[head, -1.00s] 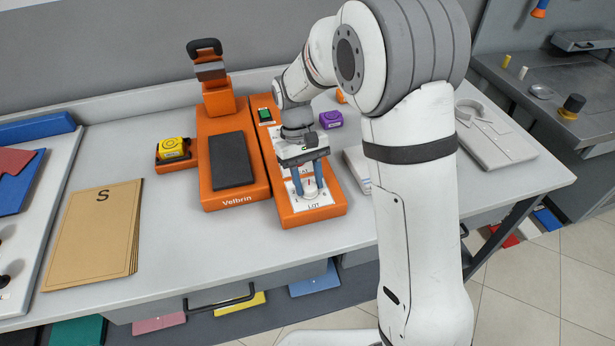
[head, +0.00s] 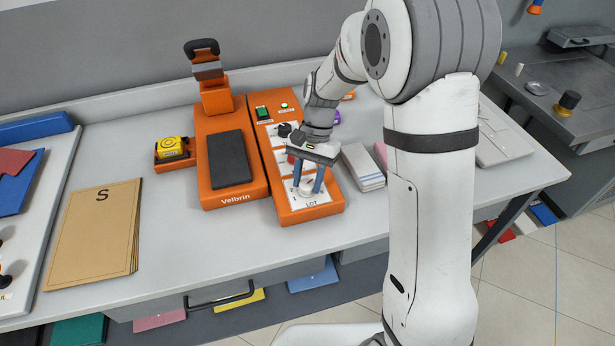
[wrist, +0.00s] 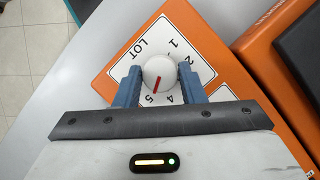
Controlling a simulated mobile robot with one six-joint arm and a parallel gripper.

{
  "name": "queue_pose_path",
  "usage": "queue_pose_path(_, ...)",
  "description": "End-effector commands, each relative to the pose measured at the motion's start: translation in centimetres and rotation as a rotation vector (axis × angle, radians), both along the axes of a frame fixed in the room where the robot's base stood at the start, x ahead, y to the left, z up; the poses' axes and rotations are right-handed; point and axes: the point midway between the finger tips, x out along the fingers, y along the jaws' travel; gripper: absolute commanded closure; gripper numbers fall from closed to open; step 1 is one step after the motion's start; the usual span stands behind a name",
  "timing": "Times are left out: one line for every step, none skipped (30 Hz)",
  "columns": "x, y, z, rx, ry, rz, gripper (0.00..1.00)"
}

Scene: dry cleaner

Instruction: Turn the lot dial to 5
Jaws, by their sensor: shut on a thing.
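The lot dial is a round white knob (wrist: 158,72) with a red pointer line, on a white plate marked LOT (wrist: 150,45) with numbers around it. In the wrist view the red line points down and slightly left, toward the 5. The 1, 2 and 4 also show; the 3 is not clearly seen. My gripper (wrist: 159,68) has its blue fingers on either side of the knob and is shut on it. In the head view the dial (head: 306,187) sits at the front of the orange panel (head: 327,208), partly hidden by my gripper (head: 308,184).
The orange Velbrin machine (head: 233,195) stands close on the left. White and pink stacks (head: 363,168) lie to the right. Bare counter (head: 190,235) is in front.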

Motion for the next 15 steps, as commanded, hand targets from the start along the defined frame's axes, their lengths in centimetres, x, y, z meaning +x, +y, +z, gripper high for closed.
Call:
queue_pose_path(-0.05, -0.05, -0.06, 0.0, 0.001, -0.02, 0.86)
queue_pose_path(-0.05, -0.05, -0.06, 0.0, 0.001, -0.032, 0.86)
queue_pose_path(-0.07, -0.07, -0.07, -0.001, 0.001, -0.045, 0.86)
queue_pose_path(-0.08, -0.08, -0.07, -0.001, 0.001, -0.053, 0.86)
queue_pose_path(-0.08, -0.08, -0.07, -0.001, 0.002, -0.061, 0.86)
queue_pose_path(-0.08, -0.1, -0.08, -0.001, 0.002, -0.07, 0.86)
queue_pose_path(-0.08, -0.1, -0.08, -0.002, 0.002, -0.076, 0.86)
queue_pose_path(-0.07, -0.1, -0.09, -0.001, 0.002, -0.08, 0.86)
queue_pose_path(-0.07, -0.1, -0.1, -0.001, 0.002, -0.085, 0.86)
queue_pose_path(-0.07, -0.1, -0.1, -0.001, 0.002, -0.088, 0.86)
queue_pose_path(-0.07, -0.1, -0.1, -0.001, 0.002, -0.09, 0.86)
queue_pose_path(-0.07, -0.1, -0.1, -0.001, 0.002, -0.092, 0.86)
queue_pose_path(-0.06, -0.09, -0.1, 0.0, 0.001, -0.094, 0.86)
queue_pose_path(-0.06, -0.09, -0.1, 0.0, 0.001, -0.094, 0.86)
queue_pose_path(-0.06, -0.09, -0.1, -0.001, 0.001, -0.095, 0.86)
